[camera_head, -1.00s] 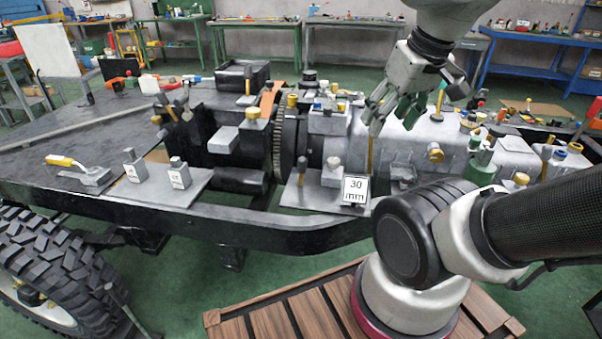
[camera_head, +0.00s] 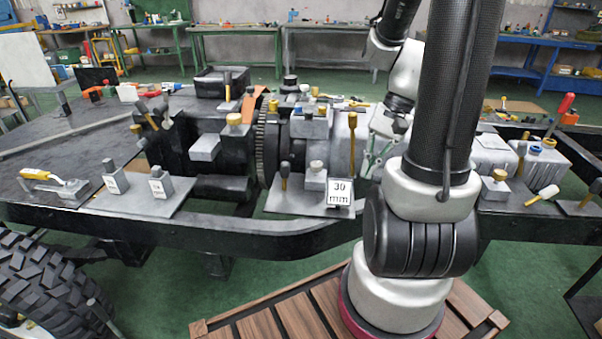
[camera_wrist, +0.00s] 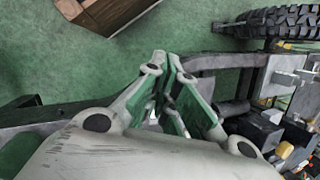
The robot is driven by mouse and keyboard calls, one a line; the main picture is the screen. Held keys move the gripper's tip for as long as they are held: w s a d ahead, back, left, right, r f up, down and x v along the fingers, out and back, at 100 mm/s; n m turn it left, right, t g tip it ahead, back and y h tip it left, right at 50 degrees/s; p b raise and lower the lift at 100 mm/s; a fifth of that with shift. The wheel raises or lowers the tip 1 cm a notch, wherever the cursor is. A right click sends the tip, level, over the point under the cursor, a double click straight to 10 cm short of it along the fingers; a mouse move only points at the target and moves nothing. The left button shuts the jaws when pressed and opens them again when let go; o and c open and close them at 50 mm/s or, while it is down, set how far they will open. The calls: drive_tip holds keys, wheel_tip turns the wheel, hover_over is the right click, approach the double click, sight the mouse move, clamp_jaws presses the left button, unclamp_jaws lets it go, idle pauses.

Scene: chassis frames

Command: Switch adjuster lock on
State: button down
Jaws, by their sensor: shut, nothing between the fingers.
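My gripper (camera_head: 372,160) is partly hidden behind my own arm in the head view, low beside the grey metal housing. In the wrist view my gripper (camera_wrist: 167,62) has its green-padded fingers together and empty, over green floor near the dark frame rail. I cannot tell which control is the adjuster lock. A lever with a yellow handle (camera_head: 40,175) lies low on a grey block at the left. A dark-knobbed upright lever (camera_head: 284,172) stands on a grey plate beside a "30 mm" sign (camera_head: 340,191). My gripper is right of both and apart from them.
A black chassis rail (camera_head: 250,232) runs along the front. Two small labelled blocks stand on a grey plate (camera_head: 165,200) at the left. A gear ring (camera_head: 264,150) and several knobs and levers crowd the middle. A tyre (camera_head: 45,275) is at lower left.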

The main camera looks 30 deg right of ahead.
sight(284, 176)
drive_tip(key=w+d+f+m+t+y, duration=0.2)
drive_tip(key=w+f+m+t+y, duration=0.15)
drive_tip(key=w+f+m, duration=0.75)
drive_tip(key=w+m+t, duration=0.1)
drive_tip(key=w+m, duration=0.1)
drive_tip(key=w+r+m+t, duration=0.1)
drive_tip(key=m, duration=0.1)
drive_tip(key=w+d+m+t+h, duration=0.1)
drive_tip(key=w, duration=0.1)
drive_tip(key=shift+w+r+m+t, duration=0.2)
drive_tip(key=shift+w+m+t, duration=0.05)
drive_tip(key=shift+w+m, duration=0.15)
drive_tip(key=shift+m, duration=0.3)
drive_tip(key=x, duration=0.9)
drive_tip(key=shift+w+a+f, duration=0.1)
drive_tip(key=shift+a, duration=0.1)
drive_tip(key=w+a, duration=0.2)
drive_tip(key=shift+w+a, duration=0.2)
drive_tip(key=shift+w, duration=0.1)
drive_tip(key=shift+w+a, duration=0.3)
drive_tip(key=shift+a, duration=0.05)
